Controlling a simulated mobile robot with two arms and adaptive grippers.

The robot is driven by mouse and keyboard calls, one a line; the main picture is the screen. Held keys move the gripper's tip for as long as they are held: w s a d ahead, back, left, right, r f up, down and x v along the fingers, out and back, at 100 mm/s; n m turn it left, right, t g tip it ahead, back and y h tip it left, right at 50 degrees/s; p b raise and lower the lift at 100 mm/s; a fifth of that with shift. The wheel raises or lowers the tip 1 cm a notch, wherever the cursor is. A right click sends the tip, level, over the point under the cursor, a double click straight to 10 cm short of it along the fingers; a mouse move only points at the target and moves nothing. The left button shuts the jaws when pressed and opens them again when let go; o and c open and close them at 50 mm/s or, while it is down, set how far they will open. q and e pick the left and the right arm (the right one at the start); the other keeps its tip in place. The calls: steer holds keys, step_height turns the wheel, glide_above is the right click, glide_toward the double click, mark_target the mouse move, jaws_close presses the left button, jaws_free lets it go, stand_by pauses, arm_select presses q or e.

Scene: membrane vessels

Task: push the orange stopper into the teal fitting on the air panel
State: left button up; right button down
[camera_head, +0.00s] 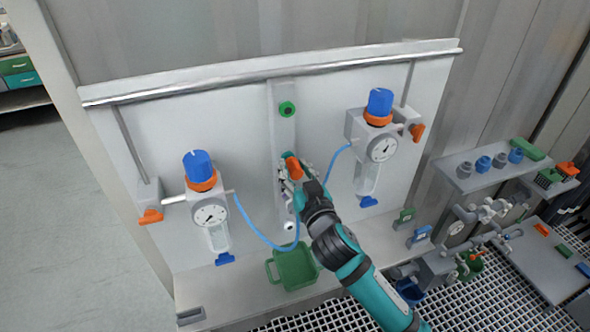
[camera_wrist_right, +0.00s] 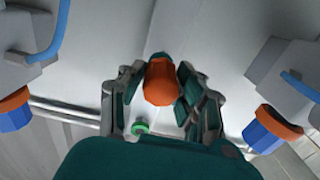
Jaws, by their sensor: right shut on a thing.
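My right gripper (camera_head: 291,176) is at the central strip of the air panel (camera_head: 250,110). It is shut on the orange stopper (camera_head: 293,167), which also shows between the fingers in the right wrist view (camera_wrist_right: 161,84). A small teal part, seemingly the teal fitting (camera_wrist_right: 160,55), shows just beyond the stopper's far end. The stopper and fingers hide most of it, so I cannot tell how far the stopper is in it. My left gripper is not in view.
A green ring fitting (camera_head: 287,108) sits higher on the strip. Regulators with blue knobs (camera_head: 197,164) (camera_head: 380,101) flank it, with blue hoses (camera_head: 262,238) near my arm. A cluttered bench (camera_head: 480,175) is at right.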

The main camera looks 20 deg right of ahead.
steer(key=shift+w, duration=0.6)
stand_by(0.6)
steer(key=c, duration=0.8)
jaws_free()
steer(key=shift+c, duration=0.2)
steer(key=s, duration=1.2)
steer(key=shift+d, duration=0.2)
